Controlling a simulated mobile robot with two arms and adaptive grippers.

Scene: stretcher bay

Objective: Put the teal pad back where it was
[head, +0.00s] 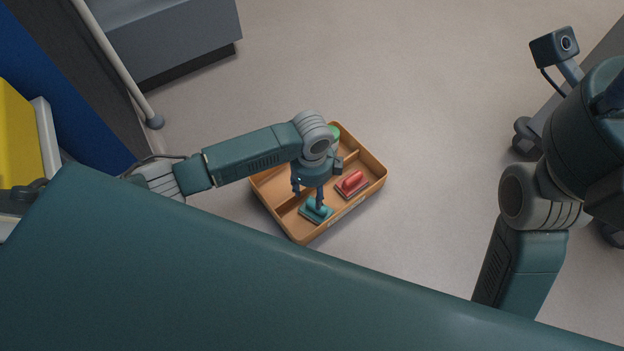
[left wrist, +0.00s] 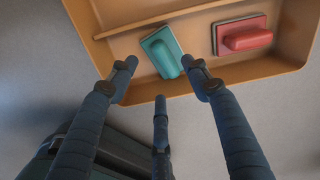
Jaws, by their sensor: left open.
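The teal pad (head: 317,214) lies in the near corner of a shallow orange-brown tray (head: 377,176). In the left wrist view the teal pad (left wrist: 164,50) is a block with a rounded handle on top, on a thin dark-edged base. My left gripper (head: 308,191) is over the tray, above the pad. In the left wrist view its fingers (left wrist: 160,72) are spread apart, with two tips near either side of the pad's handle end. Whether they touch it I cannot tell. My right arm shows at the right, but its gripper is out of view.
A red pad (head: 351,184) of like shape lies to the right in the tray; it also shows in the left wrist view (left wrist: 243,38). A green item (head: 333,132) is at the tray's far end, partly hidden by my arm. A low divider crosses the tray. Grey floor surrounds it.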

